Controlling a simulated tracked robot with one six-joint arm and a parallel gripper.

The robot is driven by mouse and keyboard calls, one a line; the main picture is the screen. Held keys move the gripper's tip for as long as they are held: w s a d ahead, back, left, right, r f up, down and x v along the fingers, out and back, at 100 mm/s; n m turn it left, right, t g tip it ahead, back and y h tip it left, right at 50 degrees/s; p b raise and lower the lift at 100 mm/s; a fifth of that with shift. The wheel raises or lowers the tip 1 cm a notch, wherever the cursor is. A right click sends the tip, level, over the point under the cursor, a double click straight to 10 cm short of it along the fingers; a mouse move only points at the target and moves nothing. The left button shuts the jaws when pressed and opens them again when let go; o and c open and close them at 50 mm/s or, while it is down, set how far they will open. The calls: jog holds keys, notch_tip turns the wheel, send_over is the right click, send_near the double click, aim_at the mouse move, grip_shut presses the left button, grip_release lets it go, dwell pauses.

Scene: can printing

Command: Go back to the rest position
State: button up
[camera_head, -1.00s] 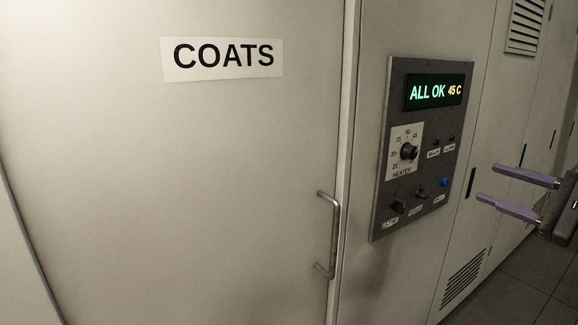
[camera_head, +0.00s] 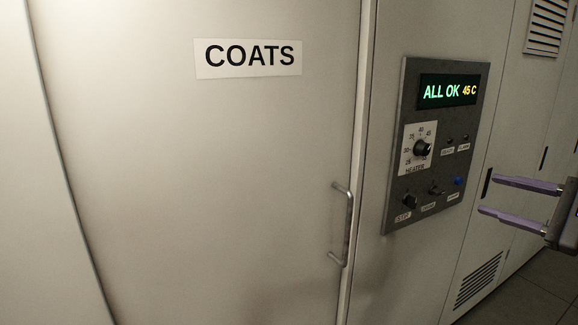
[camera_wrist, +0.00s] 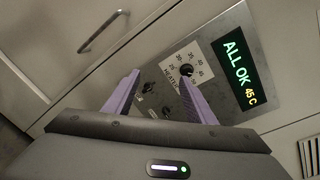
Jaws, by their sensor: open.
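My gripper (camera_head: 512,201) is at the right edge of the head view, with its two purple fingers apart and nothing between them. It is in front of the cabinets, to the right of the control panel (camera_head: 397,190). In the wrist view my gripper (camera_wrist: 158,88) is open too, its fingers pointing towards the panel (camera_wrist: 210,45). The panel's display (camera_head: 447,91) reads "ALL OK" in green and 45 C in yellow. The heater knob (camera_head: 423,148) sits below it, with small switches and a blue button (camera_head: 459,181) lower down.
A large pale door (camera_head: 270,180) with a "COATS" sign (camera_head: 248,58) fills the left; it looks shut. Its metal handle (camera_head: 348,225) sticks out left of the panel. Cabinets with vents (camera_head: 478,280) run back on the right, above a tiled floor (camera_head: 540,285).

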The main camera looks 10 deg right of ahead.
jog(key=a+f+n+g, duration=0.4)
jog(key=a+f, duration=0.1)
jog(key=a, duration=0.7)
jog(key=a+f+n+g, duration=0.3)
jog(key=a+f+g, duration=0.15)
jog(key=a, duration=0.75)
jog(key=s+a+f+n+g+h, duration=0.1)
jog(key=s+a+f+n+h, duration=0.5)
jog(key=s+a+f+n, duration=0.5)
jog(key=shift+s+a+f+n+h, duration=0.3)
jog(key=shift+s+a+n, duration=0.45)
jog(key=shift+s+n, duration=0.95)
jog(key=shift+w+n, duration=0.3)
jog(key=shift+c, duration=0.4)
